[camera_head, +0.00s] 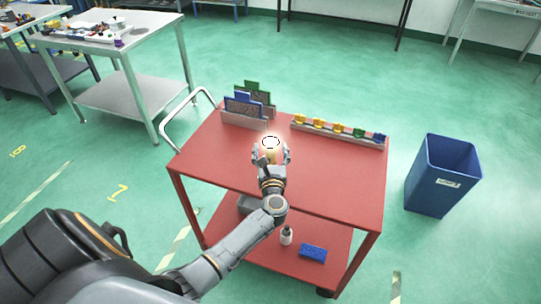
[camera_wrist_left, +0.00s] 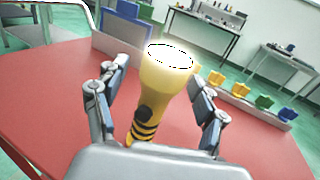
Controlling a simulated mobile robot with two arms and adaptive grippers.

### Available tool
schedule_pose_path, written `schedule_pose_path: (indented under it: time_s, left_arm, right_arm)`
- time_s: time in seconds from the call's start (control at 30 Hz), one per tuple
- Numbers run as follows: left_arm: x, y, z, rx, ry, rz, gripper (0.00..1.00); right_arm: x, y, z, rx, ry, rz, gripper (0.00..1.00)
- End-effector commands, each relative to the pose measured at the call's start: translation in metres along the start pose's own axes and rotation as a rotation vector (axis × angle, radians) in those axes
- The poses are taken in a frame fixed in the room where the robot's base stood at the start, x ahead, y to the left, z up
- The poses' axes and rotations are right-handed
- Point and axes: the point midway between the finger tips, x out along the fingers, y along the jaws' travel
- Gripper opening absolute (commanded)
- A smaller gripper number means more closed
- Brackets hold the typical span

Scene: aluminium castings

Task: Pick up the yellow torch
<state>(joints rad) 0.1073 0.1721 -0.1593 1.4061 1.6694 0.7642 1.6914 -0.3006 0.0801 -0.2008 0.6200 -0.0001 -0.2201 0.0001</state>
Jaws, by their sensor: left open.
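The yellow torch (camera_wrist_left: 160,85) stands upright on the red cart top, its lit head up and black stripes on its lower body. In the head view the torch (camera_head: 271,146) shows mostly as a bright round head at the gripper. My left gripper (camera_head: 271,153) is open, with its fingers on either side of the torch. In the left wrist view the gripper (camera_wrist_left: 158,105) shows gaps between both fingers and the torch. The torch's base is hidden behind the gripper's palm. My right gripper is not in view.
The red cart (camera_head: 335,195) carries a rack with blue and green panels (camera_head: 249,103) and a rail of yellow, green and blue pieces (camera_head: 338,130). A blue bin (camera_head: 442,175) stands right. The cart top's right side is free.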

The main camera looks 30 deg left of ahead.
Motion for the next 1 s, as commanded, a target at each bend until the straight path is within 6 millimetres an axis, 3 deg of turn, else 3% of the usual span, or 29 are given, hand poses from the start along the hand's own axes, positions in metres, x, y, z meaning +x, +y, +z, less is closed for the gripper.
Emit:
schedule_pose_path:
  time_s: [0.27, 0.37, 0.6, 1.0]
  left_arm:
    - [0.0048, -0.0002, -0.0010, -0.001, 0.001, -0.001, 0.71]
    - [0.0047, -0.0002, -0.0010, -0.001, 0.001, -0.001, 0.54]
    - [0.0046, -0.0002, -0.0010, -0.001, 0.001, -0.001, 0.05]
    - [0.0045, -0.0009, 0.0067, -0.005, 0.000, -0.001, 0.04]
  right_arm:
    - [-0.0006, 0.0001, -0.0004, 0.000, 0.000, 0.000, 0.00]
    - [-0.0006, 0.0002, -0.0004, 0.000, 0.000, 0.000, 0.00]
    - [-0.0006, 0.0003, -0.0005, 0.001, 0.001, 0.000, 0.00]
    - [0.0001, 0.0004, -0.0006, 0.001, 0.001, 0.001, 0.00]
